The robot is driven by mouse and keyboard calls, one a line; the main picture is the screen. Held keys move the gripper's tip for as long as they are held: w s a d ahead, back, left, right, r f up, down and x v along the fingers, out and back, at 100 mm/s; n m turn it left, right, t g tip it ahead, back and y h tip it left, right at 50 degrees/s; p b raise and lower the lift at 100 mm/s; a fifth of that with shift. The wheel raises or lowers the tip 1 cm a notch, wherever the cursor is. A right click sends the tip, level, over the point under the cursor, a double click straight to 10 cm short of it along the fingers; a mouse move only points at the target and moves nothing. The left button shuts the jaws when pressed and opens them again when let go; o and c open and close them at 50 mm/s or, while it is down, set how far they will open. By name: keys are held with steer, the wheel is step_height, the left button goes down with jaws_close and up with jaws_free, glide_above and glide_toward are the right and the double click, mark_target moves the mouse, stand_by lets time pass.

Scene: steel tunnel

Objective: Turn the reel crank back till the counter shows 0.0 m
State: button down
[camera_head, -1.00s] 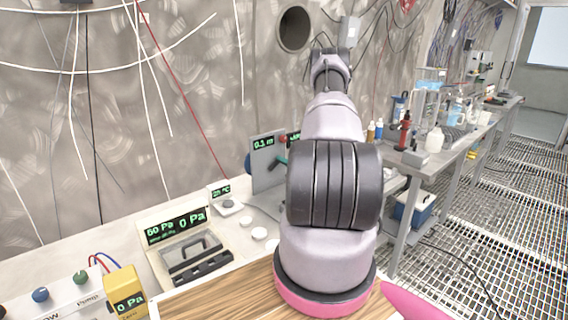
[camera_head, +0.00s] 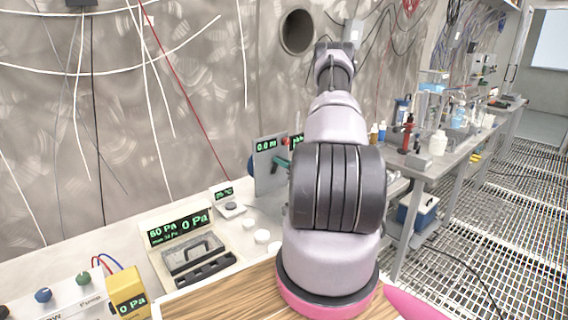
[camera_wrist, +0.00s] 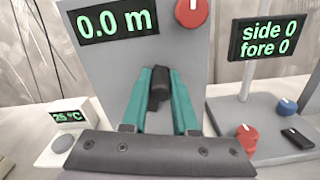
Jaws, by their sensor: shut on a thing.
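The counter display (camera_wrist: 117,20) on the grey reel panel (camera_wrist: 150,55) reads 0.0 m in the wrist view; it also shows small in the head view (camera_head: 266,146). The black crank handle (camera_wrist: 160,84) stands in front of the panel. My gripper (camera_wrist: 160,90) has teal fingers on either side of the handle and is shut on it. A red knob (camera_wrist: 192,12) is on the panel, right of the display. In the head view my arm hides most of the crank and gripper.
A display reading "side 0 fore 0" (camera_wrist: 267,37) stands right of the panel, above a base with red and blue knobs. A 25 °C thermometer box (camera_wrist: 75,130) is at the left. A pressure box (camera_head: 180,228) stands nearer on the bench.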

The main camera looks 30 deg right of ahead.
steer(key=shift+s+a+r+n, duration=0.1)
steer(key=shift+a+n, duration=0.3)
steer(key=shift+n, duration=0.55)
steer(key=shift+s+a+r+n, duration=0.1)
steer(key=shift+a+n, duration=0.25)
steer(key=shift+n, duration=0.6)
steer(key=c, duration=0.7)
jaws_free()
steer(key=s, duration=0.3)
steer(key=s+d, duration=0.1)
steer(key=s, duration=0.6)
steer(key=shift+s+d+f, duration=0.1)
steer(key=shift+s+d, duration=0.05)
steer(key=shift+s, duration=0.2)
